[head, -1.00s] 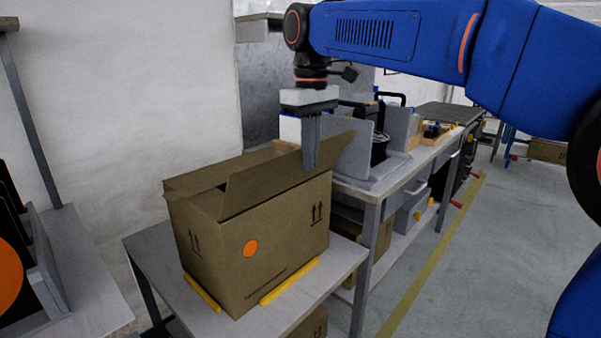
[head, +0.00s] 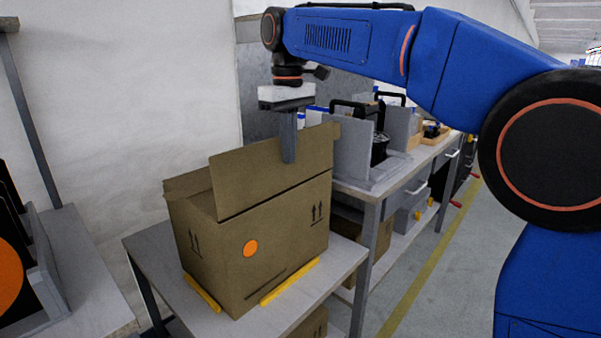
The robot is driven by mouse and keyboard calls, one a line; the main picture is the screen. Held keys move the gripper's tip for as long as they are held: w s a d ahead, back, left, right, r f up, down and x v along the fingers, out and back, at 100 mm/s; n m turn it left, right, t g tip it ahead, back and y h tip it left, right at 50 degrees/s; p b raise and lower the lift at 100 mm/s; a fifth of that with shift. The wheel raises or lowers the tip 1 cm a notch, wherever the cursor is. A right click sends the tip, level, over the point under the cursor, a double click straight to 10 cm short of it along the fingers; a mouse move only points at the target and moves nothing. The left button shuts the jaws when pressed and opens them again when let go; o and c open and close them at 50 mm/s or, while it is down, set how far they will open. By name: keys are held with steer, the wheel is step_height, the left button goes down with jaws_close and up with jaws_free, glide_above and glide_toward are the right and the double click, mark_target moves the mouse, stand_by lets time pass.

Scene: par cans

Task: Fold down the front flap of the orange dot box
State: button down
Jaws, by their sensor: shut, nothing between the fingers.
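The orange dot box (head: 225,268) is an open brown carton with an orange dot on its front face. It stands on a small table. Its front flap (head: 250,176) stands roughly upright above the front edge and hides most of the opening. My gripper (head: 289,160) points down with its fingers together and empty. The fingers are in front of the flap's outer face, right of its middle, and seem to touch it.
Yellow strips (head: 290,282) lie along the box's base on the table (head: 150,243). A workbench (head: 372,188) with grey panels and tools stands behind to the right. A grey shelf unit (head: 75,270) is at left. The floor at right is clear.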

steer(key=w+a, duration=0.6)
steer(key=a, duration=0.2)
steer(key=shift+w+a, duration=0.2)
steer(key=shift+w, duration=0.05)
stand_by(0.8)
steer(key=shift+f, duration=0.2)
step_height(320, 180, down, 7)
steer(key=shift+r, duration=0.2)
stand_by(1.4)
step_height(320, 180, up, 12)
stand_by(1.4)
